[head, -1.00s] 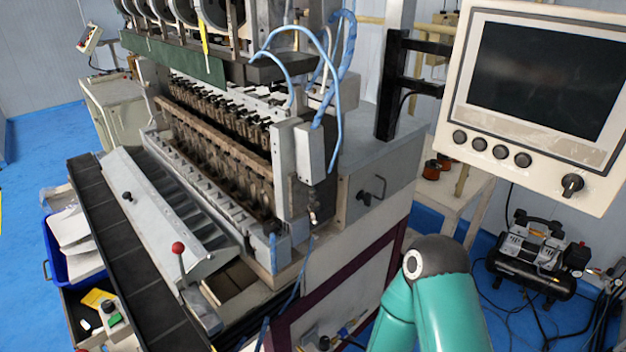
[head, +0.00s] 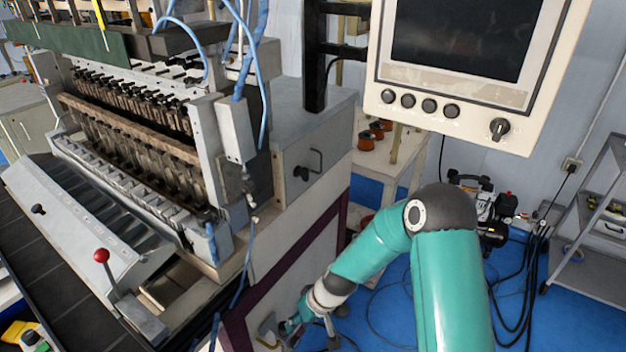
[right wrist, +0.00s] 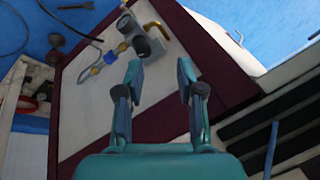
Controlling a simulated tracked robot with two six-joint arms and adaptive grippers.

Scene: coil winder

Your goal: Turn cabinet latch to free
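A black latch-like knob (head: 301,173) with a wire pull handle beside it sits on the grey side cabinet (head: 325,150) of the coil winder in the head view. I cannot tell which way the latch is turned. My right gripper (head: 285,330) is low by the machine's maroon-framed lower side, well below the latch. In the right wrist view the right gripper (right wrist: 159,75) is open with nothing between its fingers. The latch does not show clearly in the right wrist view. My left gripper is out of view.
In the right wrist view, an air regulator with a gauge and fittings (right wrist: 125,45) is on the lower panel, beyond the fingers. A control screen (head: 465,40) overhangs at upper right. A compressor (head: 490,210), cables and a shelf (head: 590,235) stand right. A red-knobbed lever (head: 102,256) is at left.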

